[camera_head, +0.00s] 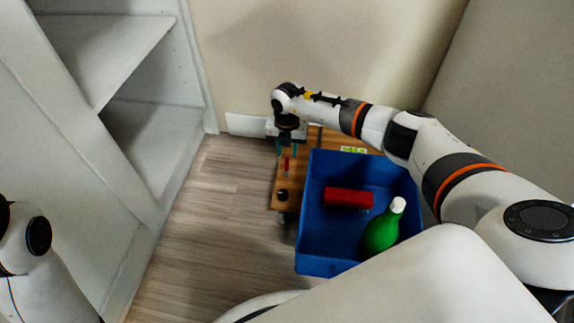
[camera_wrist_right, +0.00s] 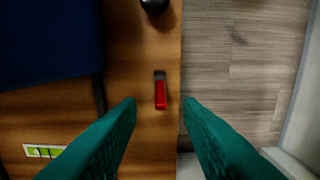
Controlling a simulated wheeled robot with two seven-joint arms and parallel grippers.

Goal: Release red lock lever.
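The red lock lever (camera_head: 286,166) is a small upright-looking red bar on the wooden board, left of the blue bin in the head view. In the right wrist view the red lever (camera_wrist_right: 160,94), with a dark grey end, lies between and beyond the fingertips. My right gripper (camera_head: 287,149) points down above the board, near the lever. Its teal fingers (camera_wrist_right: 160,104) are spread apart, with nothing between them, one on each side of the lever in the wrist picture. Whether they touch the lever is not clear; they look above it. My left gripper is not in view.
A blue bin (camera_head: 313,190) on the board (camera_head: 284,201) holds a red block (camera_head: 348,198) and a green bottle (camera_head: 381,233). A black knob (camera_head: 282,194) sits at the board's near left corner. White shelving (camera_head: 105,50) stands left; the floor (camera_head: 205,215) between is clear.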

